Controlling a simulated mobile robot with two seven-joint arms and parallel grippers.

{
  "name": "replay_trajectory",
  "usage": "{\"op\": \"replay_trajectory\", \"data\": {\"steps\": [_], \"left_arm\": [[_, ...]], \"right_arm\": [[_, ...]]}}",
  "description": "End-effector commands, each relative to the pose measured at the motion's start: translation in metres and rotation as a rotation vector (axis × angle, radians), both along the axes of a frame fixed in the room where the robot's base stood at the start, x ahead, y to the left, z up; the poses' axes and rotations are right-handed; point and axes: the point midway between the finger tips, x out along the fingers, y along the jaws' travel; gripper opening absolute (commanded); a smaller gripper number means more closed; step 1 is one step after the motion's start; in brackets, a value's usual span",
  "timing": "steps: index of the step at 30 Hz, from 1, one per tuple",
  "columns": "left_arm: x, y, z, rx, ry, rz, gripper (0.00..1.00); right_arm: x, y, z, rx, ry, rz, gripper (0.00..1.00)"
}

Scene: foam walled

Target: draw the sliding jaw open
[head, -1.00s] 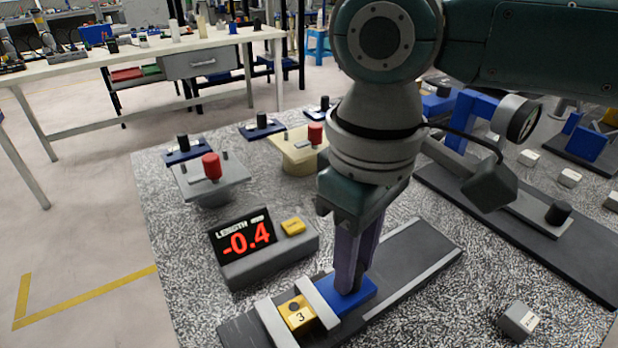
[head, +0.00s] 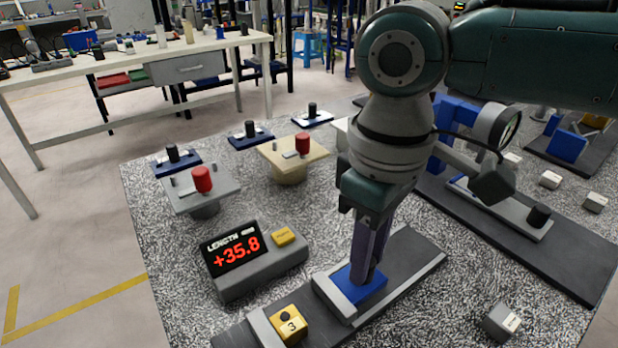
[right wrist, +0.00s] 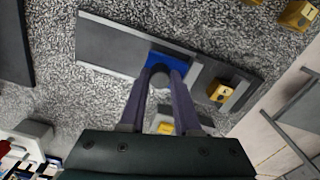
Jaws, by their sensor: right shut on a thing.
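The sliding jaw, a blue block with a light grey jaw plate (head: 335,297), sits on the dark grey rail (head: 420,250) of the length gauge. My right gripper (head: 366,275) is shut on the sliding jaw's dark knob (right wrist: 159,78), between its two fingers in the right wrist view. The fixed jaw (head: 264,328) stands at the rail's near left end, apart from the sliding jaw. A yellow block marked 3 (head: 290,324) lies beside the fixed jaw, in the gap. The display (head: 238,250) reads +35.8. My left gripper is not in view.
A yellow button (head: 284,236) is on the display box. Two stands with red knobs (head: 202,180) are behind it. A gauge stand with a dial (head: 505,125) is at the right. A small grey block (head: 502,322) lies at front right.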

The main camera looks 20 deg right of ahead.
Motion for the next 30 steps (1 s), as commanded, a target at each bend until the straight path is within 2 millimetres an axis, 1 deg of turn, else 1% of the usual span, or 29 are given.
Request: {"op": "replay_trajectory", "data": {"steps": [1,9,17,20,30], "left_arm": [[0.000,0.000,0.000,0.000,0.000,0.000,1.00],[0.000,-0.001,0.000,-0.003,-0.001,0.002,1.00],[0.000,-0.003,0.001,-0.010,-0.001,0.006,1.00],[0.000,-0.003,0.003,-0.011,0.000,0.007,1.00],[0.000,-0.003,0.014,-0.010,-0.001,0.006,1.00]], "right_arm": [[0.000,0.000,0.000,-0.002,0.000,0.000,0.32],[0.000,0.000,0.000,-0.001,0.000,0.000,0.61],[0.000,0.000,0.002,-0.001,-0.001,0.001,0.61],[0.001,0.000,0.011,0.000,-0.002,0.001,0.61],[0.001,0.000,0.077,0.000,-0.004,0.001,0.61]]}}
